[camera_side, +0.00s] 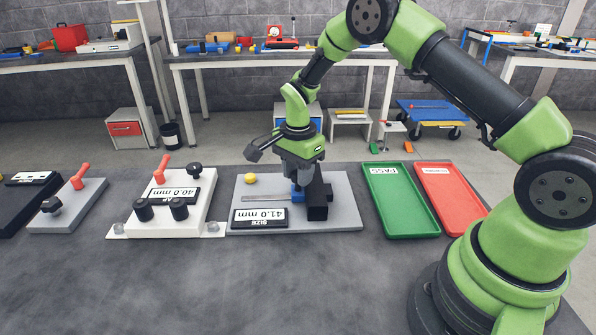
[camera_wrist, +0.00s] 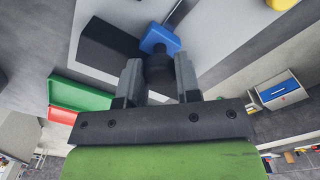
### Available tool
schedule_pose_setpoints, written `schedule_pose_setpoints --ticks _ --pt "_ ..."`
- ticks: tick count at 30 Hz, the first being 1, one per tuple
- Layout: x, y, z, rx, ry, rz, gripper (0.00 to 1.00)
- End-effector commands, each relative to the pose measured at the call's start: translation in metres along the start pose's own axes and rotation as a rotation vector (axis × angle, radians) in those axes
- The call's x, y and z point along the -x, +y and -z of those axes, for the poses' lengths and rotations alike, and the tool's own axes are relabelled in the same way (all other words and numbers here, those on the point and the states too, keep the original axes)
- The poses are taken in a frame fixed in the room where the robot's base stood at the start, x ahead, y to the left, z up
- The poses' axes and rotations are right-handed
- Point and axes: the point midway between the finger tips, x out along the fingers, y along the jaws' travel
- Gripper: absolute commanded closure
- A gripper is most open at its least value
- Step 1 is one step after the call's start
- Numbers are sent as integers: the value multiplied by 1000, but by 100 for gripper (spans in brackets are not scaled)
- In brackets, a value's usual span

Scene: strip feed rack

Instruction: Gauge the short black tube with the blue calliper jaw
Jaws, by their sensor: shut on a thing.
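The calliper stands on a grey plate (camera_side: 343,206), with its blue jaw (camera_side: 297,194) low beside a black block (camera_side: 318,201). The size display (camera_side: 259,218) in front reads 41.0 mm. My gripper (camera_side: 298,186) points down over the blue jaw. In the wrist view my gripper (camera_wrist: 159,80) is shut on a short black round piece, seemingly the black tube (camera_wrist: 158,70). The blue jaw (camera_wrist: 157,38) lies just beyond it and the black block (camera_wrist: 107,48) to its left. I cannot tell whether the tube touches the jaw.
A green PASS tray (camera_side: 405,222) and a red tray (camera_side: 452,199) lie to the right. A white fixture (camera_side: 190,212) reading 40.0 mm stands to the left, with black posts and a red lever. A yellow ball (camera_side: 250,178) sits on the calliper plate. The front of the table is clear.

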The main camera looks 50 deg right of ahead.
Motion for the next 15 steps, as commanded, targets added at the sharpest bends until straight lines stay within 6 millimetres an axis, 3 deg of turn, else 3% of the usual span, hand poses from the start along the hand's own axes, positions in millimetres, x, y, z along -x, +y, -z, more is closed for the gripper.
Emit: schedule_pose_setpoints --ticks 4,15 --pt "0 -6 -5 3 1 1 100" --pt "0 -42 -41 4 2 3 100"
